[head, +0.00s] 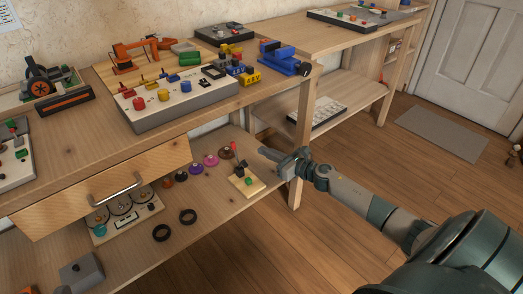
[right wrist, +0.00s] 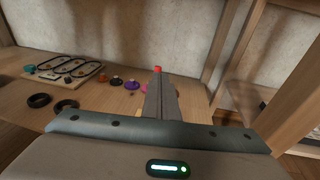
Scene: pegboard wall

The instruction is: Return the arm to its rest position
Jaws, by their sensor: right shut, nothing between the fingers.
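My right arm reaches in from the lower right of the head view. My right gripper (head: 272,155) is shut and empty, in front of the wooden bench leg and near the right end of the lower shelf (head: 215,215). In the right wrist view its closed fingers (right wrist: 160,92) point toward the shelf and the back wall, with a small red tip showing just beyond them. My left gripper is in neither view.
A small base with a green knob (head: 248,182) sits close to the gripper. Two black rings (head: 187,216) and several coloured knobs lie on the shelf. A drawer (head: 110,195) juts out at left. Bench legs (head: 304,130) stand nearby. The floor (head: 370,170) at right is mostly open.

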